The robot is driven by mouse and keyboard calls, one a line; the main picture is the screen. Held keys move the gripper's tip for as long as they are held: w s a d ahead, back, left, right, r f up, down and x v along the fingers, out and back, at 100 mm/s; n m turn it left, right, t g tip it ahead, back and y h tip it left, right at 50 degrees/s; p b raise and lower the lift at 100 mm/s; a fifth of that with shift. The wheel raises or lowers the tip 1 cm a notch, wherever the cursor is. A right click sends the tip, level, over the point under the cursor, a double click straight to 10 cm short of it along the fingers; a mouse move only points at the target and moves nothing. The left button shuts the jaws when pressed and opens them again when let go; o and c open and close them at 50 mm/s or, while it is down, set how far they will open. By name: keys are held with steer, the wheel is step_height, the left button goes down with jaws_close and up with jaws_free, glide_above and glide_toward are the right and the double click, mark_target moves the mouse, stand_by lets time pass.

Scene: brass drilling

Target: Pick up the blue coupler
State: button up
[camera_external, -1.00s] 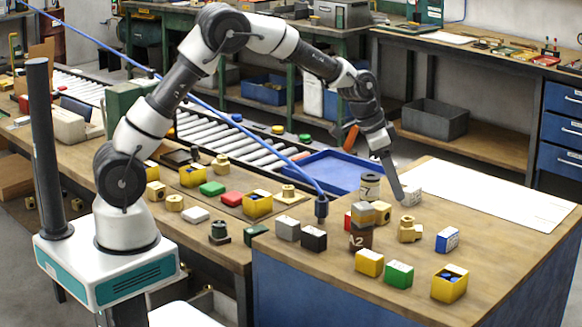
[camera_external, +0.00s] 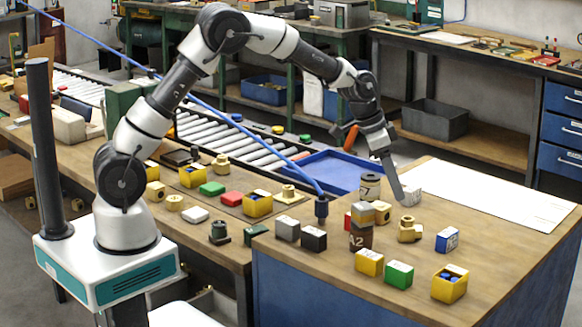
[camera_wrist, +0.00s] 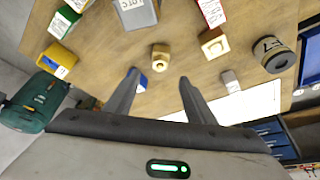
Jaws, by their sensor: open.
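A blue block with a white labelled face (camera_external: 447,239) stands on the wooden bench, right of a brass fitting (camera_external: 409,230). Small blue round pieces (camera_external: 449,275) lie in a yellow bin at the front right. I cannot tell which blue thing is the coupler. In the wrist view a small blue thing (camera_wrist: 141,84) shows beside my left-hand finger, partly hidden by it. The brass fitting (camera_wrist: 160,57) lies beyond the fingertips. My gripper (camera_wrist: 158,76) is open, with nothing between the fingers. In the external view my gripper (camera_external: 399,196) points down above the bench.
A grey-white block (camera_external: 411,196) is close to my gripper. A can marked 7 (camera_external: 370,187) and a stack on a brown A2 can (camera_external: 360,238) stand to its left. Yellow (camera_external: 369,262) and green (camera_external: 399,274) boxes are in front. White paper (camera_external: 490,195) covers the back right.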

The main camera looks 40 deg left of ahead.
steer(key=shift+c, duration=0.4)
steer(key=n+g+y, duration=0.3)
steer(key=n, duration=1)
glide_toward(322, 200)
step_height(322, 200, down, 7)
steer(key=shift+w+a+r+b, duration=0.1)
steer(key=shift+r+b, duration=0.1)
steer(key=shift+b, duration=0.2)
steer(key=shift+w+f, duration=0.1)
steer(key=shift+f, duration=3.05)
steer(key=shift+r, duration=0.1)
jaws_close()
